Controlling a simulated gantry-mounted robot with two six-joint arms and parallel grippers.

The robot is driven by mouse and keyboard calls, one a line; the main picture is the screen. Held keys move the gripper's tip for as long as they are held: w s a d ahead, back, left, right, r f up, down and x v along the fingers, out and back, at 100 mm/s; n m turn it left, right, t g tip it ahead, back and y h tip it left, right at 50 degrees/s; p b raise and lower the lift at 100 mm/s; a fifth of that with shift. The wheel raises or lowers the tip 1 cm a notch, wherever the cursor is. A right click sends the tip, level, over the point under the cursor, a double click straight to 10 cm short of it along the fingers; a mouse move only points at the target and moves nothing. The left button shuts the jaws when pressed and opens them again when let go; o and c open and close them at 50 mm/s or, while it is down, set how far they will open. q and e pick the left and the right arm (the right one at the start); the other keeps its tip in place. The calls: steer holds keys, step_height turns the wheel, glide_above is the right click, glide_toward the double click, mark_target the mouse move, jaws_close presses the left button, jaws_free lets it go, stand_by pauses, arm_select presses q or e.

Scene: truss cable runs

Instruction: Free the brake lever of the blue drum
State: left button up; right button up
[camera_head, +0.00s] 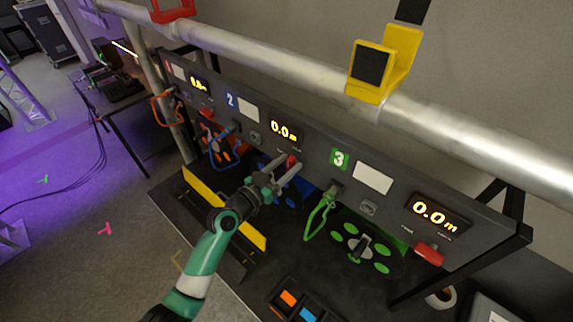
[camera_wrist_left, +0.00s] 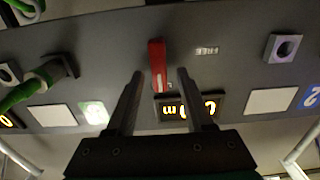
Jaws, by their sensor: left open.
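The blue drum (camera_head: 291,196) sits low under the middle panel section, partly hidden behind my left arm. Above it, the red brake lever (camera_head: 292,162) sticks out below a lit display (camera_head: 285,131) reading 0.0 m. My left gripper (camera_head: 284,173) is open right at this lever. In the left wrist view, the lever (camera_wrist_left: 157,65) stands between the two spread fingers (camera_wrist_left: 160,74), nearer the left one; I cannot tell if either touches it. The display (camera_wrist_left: 190,106) appears upside down there. My right gripper is not in view.
The blue number plate (camera_head: 231,100) and green plate 3 (camera_head: 339,159) flank this section. A green cable (camera_head: 319,215) hangs to the right, a blue cable (camera_head: 216,150) to the left. Another red lever (camera_head: 429,254) is at far right. A yellow bar (camera_head: 250,234) lies below my arm.

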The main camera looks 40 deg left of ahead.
arm_select(q)
jaws_close()
stand_by(0.5)
steer(key=shift+s+a+f+n, duration=0.1)
steer(key=shift+a+f+n, duration=0.2)
steer(key=shift+n, duration=2.7)
steer(key=shift+w+a+f+n, duration=0.1)
steer(key=shift+a+f+n, duration=0.25)
steer(key=shift+n, duration=2.65)
steer(key=shift+s+a+f+n, duration=0.1)
steer(key=shift+a+f+n, duration=0.2)
steer(key=shift+n, duration=2.7)
jaws_free()
